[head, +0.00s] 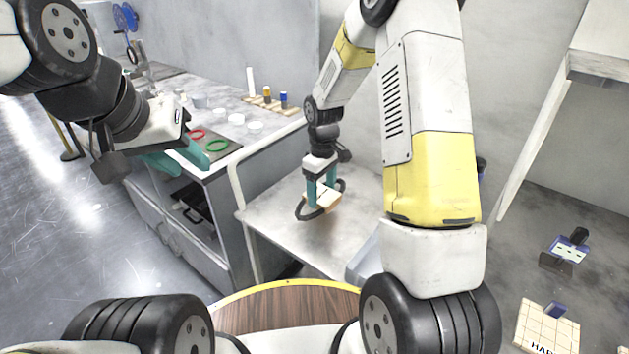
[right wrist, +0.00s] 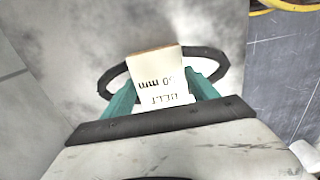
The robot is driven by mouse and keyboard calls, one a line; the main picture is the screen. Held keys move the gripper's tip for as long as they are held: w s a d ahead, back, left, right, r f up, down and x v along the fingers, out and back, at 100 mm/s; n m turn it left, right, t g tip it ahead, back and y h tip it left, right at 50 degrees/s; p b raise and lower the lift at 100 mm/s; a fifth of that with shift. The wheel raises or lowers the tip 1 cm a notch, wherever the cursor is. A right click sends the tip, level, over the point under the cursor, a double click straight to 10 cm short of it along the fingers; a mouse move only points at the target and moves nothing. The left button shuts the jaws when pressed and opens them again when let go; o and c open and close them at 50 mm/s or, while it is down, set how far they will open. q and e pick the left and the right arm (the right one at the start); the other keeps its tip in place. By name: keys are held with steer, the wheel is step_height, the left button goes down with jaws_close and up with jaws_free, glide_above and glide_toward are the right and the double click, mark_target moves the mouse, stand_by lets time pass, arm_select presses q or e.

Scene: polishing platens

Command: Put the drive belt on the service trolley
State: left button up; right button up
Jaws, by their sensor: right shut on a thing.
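The drive belt (head: 301,211) is a black loop with a cream tag (head: 327,199). In the right wrist view the belt (right wrist: 113,75) shows around the tag (right wrist: 157,80), which reads "BELT" and a size in mm. My right gripper (head: 321,199) has teal fingers and is shut on the belt at its tag. It is over the grey top of a table (head: 285,235), which may be the service trolley; I cannot tell whether the belt touches it. My left gripper (head: 196,158) is at the left, its teal fingers apart and empty, in front of the bench.
A bench (head: 262,137) at the back left carries a red ring (head: 196,134), a green ring (head: 217,146), white discs and small bottles. A tiled block (head: 546,328) and a blue-and-white item (head: 568,250) are at the right. The grey top around the belt is mostly clear.

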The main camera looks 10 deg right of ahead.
mark_target(321, 190)
steer(key=shift+w+f, duration=0.15)
steer(key=shift+w, duration=0.85)
steer(key=shift+s+f, duration=0.1)
steer(key=shift+f, duration=1.6)
steer(key=shift+f, duration=0.15)
steer(key=o, duration=1.6)
